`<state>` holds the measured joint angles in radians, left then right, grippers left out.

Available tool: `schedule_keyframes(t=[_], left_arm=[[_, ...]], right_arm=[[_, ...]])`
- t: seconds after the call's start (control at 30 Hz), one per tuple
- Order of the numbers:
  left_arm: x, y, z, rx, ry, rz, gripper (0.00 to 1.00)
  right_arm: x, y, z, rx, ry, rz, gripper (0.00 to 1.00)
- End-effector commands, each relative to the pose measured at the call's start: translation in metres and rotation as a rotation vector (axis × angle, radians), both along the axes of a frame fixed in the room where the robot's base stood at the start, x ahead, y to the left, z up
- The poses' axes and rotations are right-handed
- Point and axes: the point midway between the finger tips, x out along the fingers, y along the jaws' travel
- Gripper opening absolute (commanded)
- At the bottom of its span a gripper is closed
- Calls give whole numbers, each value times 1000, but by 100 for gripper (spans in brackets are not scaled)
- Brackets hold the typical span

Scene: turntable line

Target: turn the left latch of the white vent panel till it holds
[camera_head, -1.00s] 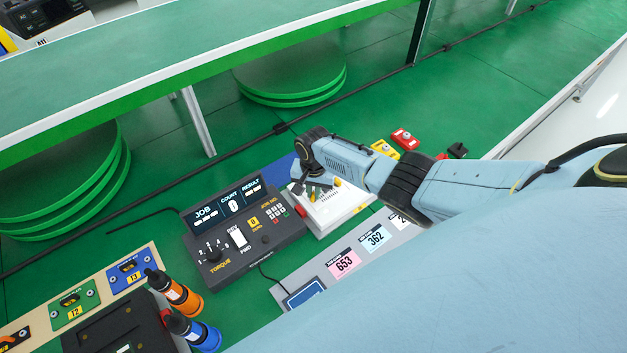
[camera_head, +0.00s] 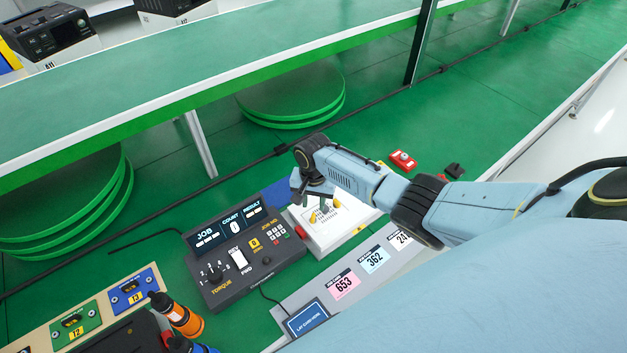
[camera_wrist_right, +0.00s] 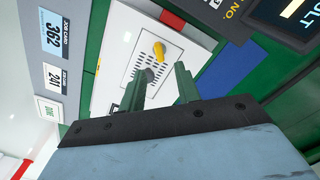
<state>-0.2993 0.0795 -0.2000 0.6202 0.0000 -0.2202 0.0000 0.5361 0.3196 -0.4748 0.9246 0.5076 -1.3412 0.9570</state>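The white vent panel (camera_head: 318,240) lies right of the torque controller, with a slotted vent in its face. Its left yellow latch (camera_head: 313,217) shows left of my right gripper (camera_head: 328,209), and its right latch (camera_head: 337,202) shows to the right. My right gripper hangs over the panel. In the right wrist view its two green-grey fingers (camera_wrist_right: 167,76) are apart, with nothing seen held between them. One yellow latch (camera_wrist_right: 158,49) shows there beyond the fingertips, apart from them, beside the vent. The fingers hide part of the panel. My left gripper is out of view.
The dark torque controller (camera_head: 243,243) stands close left of the panel. A grey card strip (camera_head: 295,297) with job cards lies in front. A red switch block (camera_head: 403,160) is behind right. Orange and blue drivers (camera_head: 177,315) stand at lower left.

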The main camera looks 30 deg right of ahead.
Motion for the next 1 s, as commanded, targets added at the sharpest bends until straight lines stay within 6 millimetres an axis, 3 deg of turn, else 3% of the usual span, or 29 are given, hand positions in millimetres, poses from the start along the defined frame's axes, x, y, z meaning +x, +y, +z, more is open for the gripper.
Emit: schedule_keyframes(t=[0.03, 0.2, 0.4, 1.0], left_arm=[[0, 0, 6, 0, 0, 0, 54], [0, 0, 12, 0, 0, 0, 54], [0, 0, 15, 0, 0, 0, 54], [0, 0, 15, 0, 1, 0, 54]], right_arm=[[0, 0, 14, 1, -2, 2, 33], [0, 0, 46, 0, -1, 0, 33], [0, 0, 71, 0, 0, 0, 33], [-1, 0, 78, 0, 1, 0, 33]])
